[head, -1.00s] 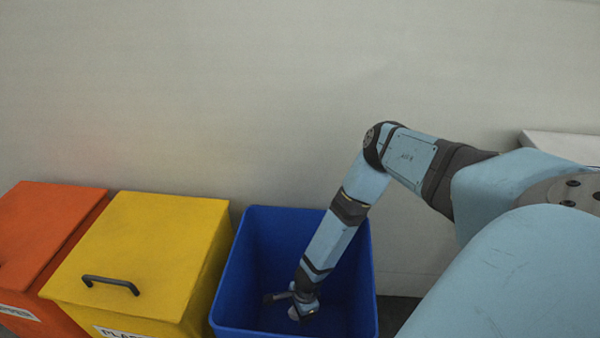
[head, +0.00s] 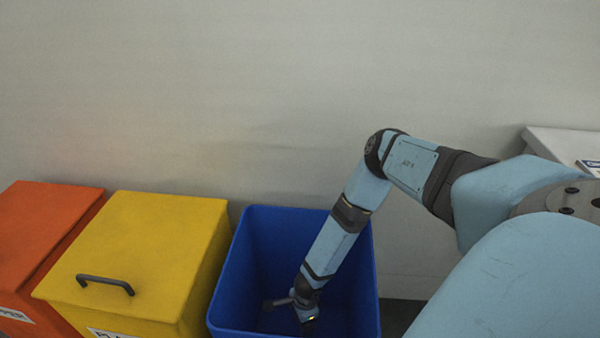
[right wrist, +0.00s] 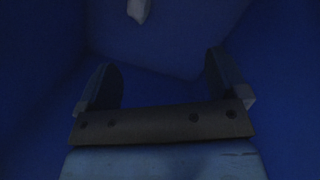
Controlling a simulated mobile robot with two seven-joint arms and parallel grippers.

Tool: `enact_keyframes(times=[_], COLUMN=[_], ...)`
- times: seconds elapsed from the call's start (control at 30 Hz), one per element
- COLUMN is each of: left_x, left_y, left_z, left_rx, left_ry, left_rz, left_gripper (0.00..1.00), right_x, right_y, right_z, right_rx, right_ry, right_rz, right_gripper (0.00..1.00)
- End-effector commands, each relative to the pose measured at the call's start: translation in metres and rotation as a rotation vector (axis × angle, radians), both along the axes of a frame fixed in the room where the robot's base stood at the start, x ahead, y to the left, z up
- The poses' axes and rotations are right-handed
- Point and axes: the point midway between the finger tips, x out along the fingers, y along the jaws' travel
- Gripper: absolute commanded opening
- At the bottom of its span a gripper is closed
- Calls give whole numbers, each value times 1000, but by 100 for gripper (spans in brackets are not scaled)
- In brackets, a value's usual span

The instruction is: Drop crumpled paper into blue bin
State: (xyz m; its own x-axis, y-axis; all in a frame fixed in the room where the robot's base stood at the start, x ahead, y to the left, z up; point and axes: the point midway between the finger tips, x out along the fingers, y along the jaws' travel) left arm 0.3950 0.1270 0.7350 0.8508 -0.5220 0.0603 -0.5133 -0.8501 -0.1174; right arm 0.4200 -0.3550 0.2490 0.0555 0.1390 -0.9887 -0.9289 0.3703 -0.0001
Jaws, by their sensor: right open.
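The blue bin (head: 352,285) stands open at the lower middle of the head view. My right arm reaches down into it, and my right gripper (head: 291,314) is inside the bin. In the right wrist view the gripper (right wrist: 163,72) is open, its two fingers wide apart with nothing between them. A small whitish piece, apparently the crumpled paper (right wrist: 138,10), shows at the top edge of the right wrist view, beyond the fingers and against the blue bin's inside. The paper cannot be made out clearly in the head view. My left gripper is not in view.
A yellow bin (head: 150,250) with a black lid handle stands directly left of the blue bin. An orange bin (head: 45,230) is farther left. A plain wall (head: 250,90) runs behind them. A white surface (head: 560,143) is at the right.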

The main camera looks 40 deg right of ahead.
Motion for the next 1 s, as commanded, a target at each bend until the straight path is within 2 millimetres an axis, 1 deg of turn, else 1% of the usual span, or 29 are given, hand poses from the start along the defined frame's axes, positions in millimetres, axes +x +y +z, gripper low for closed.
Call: enact_keyframes(times=[0.07,0.17,0.27,0.37,0.5,0.63,0.8,1.0], left_x=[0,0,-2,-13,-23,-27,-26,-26], left_y=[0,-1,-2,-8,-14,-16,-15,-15], left_z=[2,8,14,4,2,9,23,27], left_rx=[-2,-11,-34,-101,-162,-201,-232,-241], left_ry=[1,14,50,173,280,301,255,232], left_rz=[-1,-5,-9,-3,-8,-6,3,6], left_gripper=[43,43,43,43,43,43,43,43], right_x=[0,0,-1,-2,-4,-5,-7,-8], right_y=[0,-2,-5,-7,-12,-15,-18,-19], right_z=[3,15,34,59,91,115,133,137], right_rx=[0,1,-1,0,1,1,1,0], right_ry=[0,-1,-2,-2,-1,-1,-1,0], right_rz=[0,1,1,0,1,0,1,1], right_gripper=[92,92,92,92,92,92,92,92])
